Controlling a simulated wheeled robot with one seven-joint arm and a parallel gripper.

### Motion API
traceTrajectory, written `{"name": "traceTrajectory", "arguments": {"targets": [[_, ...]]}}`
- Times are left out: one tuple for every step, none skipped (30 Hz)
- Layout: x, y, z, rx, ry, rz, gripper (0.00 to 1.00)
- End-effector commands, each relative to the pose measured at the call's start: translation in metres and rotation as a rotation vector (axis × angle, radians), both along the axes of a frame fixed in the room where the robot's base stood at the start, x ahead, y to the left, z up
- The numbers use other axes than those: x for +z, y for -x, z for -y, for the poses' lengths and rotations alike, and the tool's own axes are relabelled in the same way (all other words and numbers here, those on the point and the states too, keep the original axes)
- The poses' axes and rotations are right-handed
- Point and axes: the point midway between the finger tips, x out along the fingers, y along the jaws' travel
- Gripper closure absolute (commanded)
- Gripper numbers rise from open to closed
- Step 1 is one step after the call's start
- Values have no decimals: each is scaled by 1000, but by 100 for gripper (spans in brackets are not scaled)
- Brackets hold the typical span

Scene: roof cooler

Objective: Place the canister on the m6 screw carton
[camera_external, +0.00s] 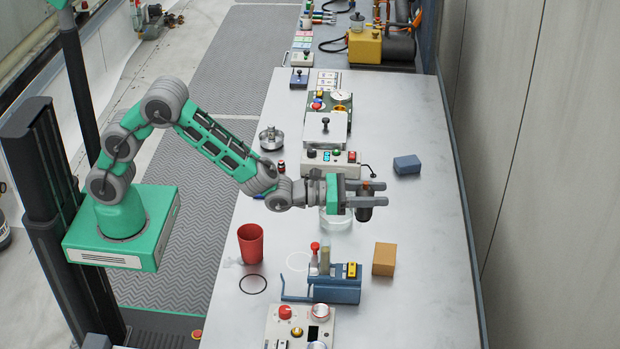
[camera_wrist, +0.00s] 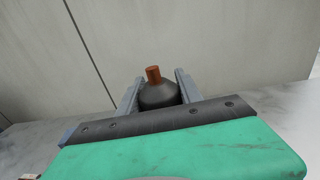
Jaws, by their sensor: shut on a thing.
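The canister (camera_external: 365,213) is dark grey, with an orange-brown cap that shows in the wrist view (camera_wrist: 153,74). My gripper (camera_external: 380,194) is shut on it, one finger on each side. It is held upright above the table, right of the table's middle. A tan-orange box (camera_external: 384,260) stands on the table nearer the camera, below and slightly right of the gripper in the picture. A blue-grey box (camera_external: 407,165) lies farther back to the right. No lettering is readable on either box, so I cannot tell for sure which is the m6 screw carton.
A clear round dish (camera_external: 336,220) is partly hidden by my gripper. A blue fixture (camera_external: 336,289) with upright posts stands just left of the tan-orange box. A red cup (camera_external: 250,243) is farther left. Control boxes line the table's middle; its right side (camera_external: 430,230) is mostly clear.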

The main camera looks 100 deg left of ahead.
Motion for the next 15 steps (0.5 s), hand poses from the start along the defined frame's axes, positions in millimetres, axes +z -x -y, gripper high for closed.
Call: {"name": "traceTrajectory", "arguments": {"targets": [[-2,-13,-1,1,0,0,100],[-6,-21,-1,1,0,0,100],[-19,-28,-1,0,0,-3,100],[-27,-34,-1,0,0,-2,100],[-33,-40,-1,0,0,0,100],[-38,-46,-1,1,0,1,100],[-44,-50,-2,1,0,0,100],[-49,-54,-2,1,0,0,100],[-53,-59,-2,1,0,2,100],[-56,-61,-2,1,0,2,100],[-58,-63,-2,1,1,3,100],[-60,-65,-2,1,1,4,100],[-63,-66,-2,1,1,3,100],[-66,-68,-2,2,0,2,100],[-77,-69,-2,2,0,2,100]]}}
